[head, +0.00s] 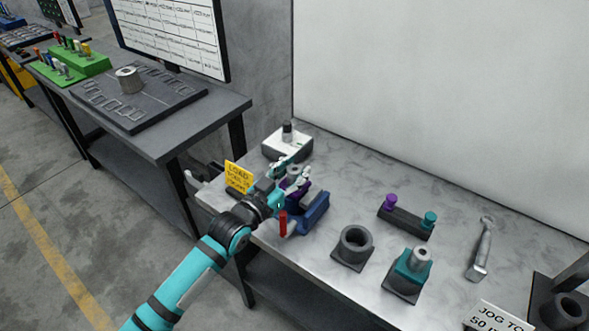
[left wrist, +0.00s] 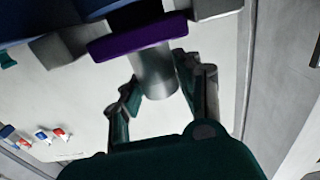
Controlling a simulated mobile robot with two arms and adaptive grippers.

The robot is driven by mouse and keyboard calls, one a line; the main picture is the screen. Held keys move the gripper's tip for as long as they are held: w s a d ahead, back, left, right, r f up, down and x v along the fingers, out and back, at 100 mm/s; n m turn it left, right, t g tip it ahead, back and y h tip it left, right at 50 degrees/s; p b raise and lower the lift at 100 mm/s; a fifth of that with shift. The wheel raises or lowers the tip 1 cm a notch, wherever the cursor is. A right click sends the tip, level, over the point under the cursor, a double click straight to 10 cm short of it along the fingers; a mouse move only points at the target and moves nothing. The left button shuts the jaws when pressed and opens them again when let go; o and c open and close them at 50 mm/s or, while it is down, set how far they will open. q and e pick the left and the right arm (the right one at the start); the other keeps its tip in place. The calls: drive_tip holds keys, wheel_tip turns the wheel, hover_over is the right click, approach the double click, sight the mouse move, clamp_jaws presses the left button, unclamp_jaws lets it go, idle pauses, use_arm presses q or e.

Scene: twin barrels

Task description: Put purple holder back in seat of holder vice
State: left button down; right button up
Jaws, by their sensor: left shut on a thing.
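The purple holder (left wrist: 140,38) shows as a purple flange above a metal cylinder (left wrist: 152,72) in the left wrist view. In the head view its purple part (head: 297,187) is mostly covered by my left gripper (head: 290,178). The blue holder vice (head: 314,212), with a red handle (head: 282,223), stands right at the gripper; its grey jaws (left wrist: 60,46) show beside the purple flange in the wrist view. My left gripper (left wrist: 158,88) is shut on the holder's metal cylinder. I cannot tell whether the holder rests in the seat. My right gripper is not in view.
A yellow sign (head: 239,177) and a white device (head: 287,145) stand close to the vice. Right of it are a dark rack with purple and teal knobs (head: 405,222), a black ring block (head: 353,248), a teal holder (head: 412,266) and a wrench (head: 481,250).

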use_arm(q)
drive_tip(key=shift+f+b, duration=0.3)
drive_tip(key=shift+f, duration=0.1)
drive_tip(key=c, duration=0.9)
unclamp_jaws()
drive_tip(key=shift+o, duration=0.4)
drive_tip(key=shift+f, duration=0.15)
wheel_tip(320, 180, up, 10)
drive_tip(key=shift+r, duration=0.2)
drive_tip(key=shift+f, duration=0.1)
